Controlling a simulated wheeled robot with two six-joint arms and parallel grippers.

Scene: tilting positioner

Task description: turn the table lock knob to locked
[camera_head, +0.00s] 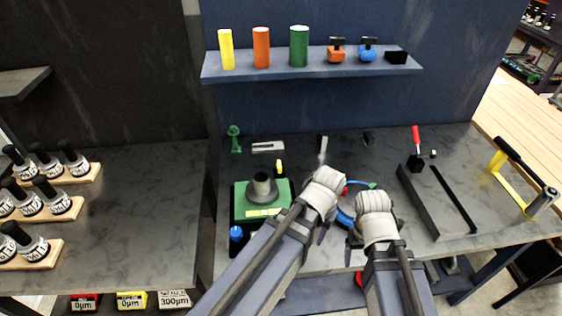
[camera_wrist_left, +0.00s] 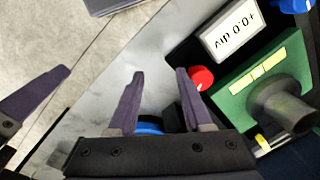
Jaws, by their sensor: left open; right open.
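A red round knob (camera_wrist_left: 202,78) shows in the left wrist view, just right of my left gripper's right finger. I cannot tell whether this is the table lock knob or whether the finger touches it. My left gripper (camera_wrist_left: 161,74) is open, with nothing visible held between its purple fingers. A blue round part (camera_wrist_left: 150,126) shows beyond the finger bases. In the head view, the blue positioner part (camera_head: 346,216) is mostly hidden by my grippers. My right gripper (camera_head: 350,246) is open beside it, its fingertips partly hidden.
A green block (camera_head: 282,190) with a grey cylinder (camera_head: 261,188) stands left of my left gripper. A dark channel (camera_head: 437,203) and a yellow-framed tool (camera_head: 499,163) lie to the right. A shelf (camera_head: 310,70) with coloured cylinders is behind. A display (camera_wrist_left: 228,34) reads +0.0 div.

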